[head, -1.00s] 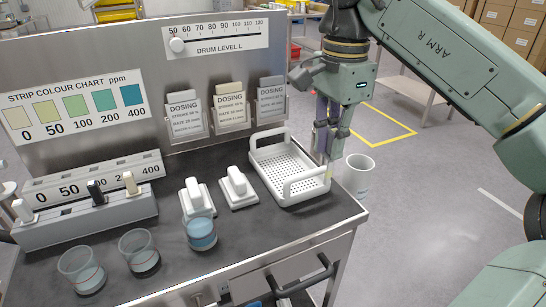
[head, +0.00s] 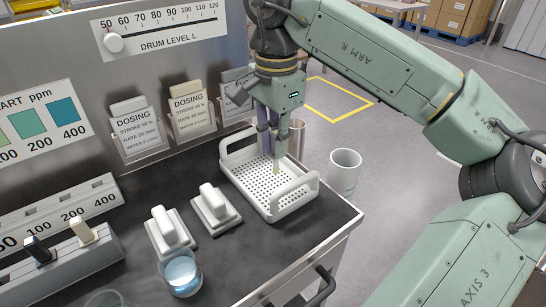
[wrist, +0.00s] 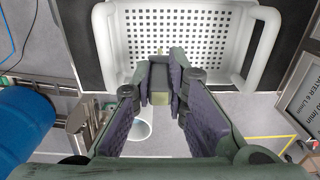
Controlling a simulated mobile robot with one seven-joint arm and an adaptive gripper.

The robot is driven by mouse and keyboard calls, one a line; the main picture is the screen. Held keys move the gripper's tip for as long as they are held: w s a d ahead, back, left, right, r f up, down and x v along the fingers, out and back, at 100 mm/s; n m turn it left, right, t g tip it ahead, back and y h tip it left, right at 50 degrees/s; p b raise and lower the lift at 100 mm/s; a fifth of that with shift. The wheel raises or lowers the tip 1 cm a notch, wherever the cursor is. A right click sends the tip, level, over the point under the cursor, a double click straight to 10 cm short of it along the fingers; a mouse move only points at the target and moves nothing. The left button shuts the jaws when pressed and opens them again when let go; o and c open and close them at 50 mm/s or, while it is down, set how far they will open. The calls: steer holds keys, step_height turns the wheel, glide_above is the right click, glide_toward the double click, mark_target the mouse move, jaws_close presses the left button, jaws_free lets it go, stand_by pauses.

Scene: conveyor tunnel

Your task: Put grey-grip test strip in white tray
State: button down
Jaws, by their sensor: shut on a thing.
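The white tray (head: 293,203), a perforated basket with two raised handles, stands on the dark bench top. My gripper (head: 268,143) points down over its back part. It is shut on the grey-grip test strip; the strip's pale tip (head: 277,168) hangs below the fingers, seen against the tray's perforated floor. I cannot tell whether the tip touches the floor. In the wrist view, the grey grip (wrist: 158,78) sits between the purple finger pads, with the tray (wrist: 104,45) behind. The fingers hide most of the strip in the head view.
A strip rack (head: 70,262) holds a dark-grip and a cream-grip strip at the left. Two white blocks with handles (head: 170,230) and a beaker of blue liquid (head: 181,273) stand left of the tray. A white cup (head: 344,172) and metal cylinder (head: 297,138) are close at the right.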

mark_target(275, 159)
steer(key=shift+f, duration=2.15)
steer(key=c, duration=1.6)
jaws_free()
step_height(275, 159, up, 12)
steer(key=shift+r, duration=0.15)
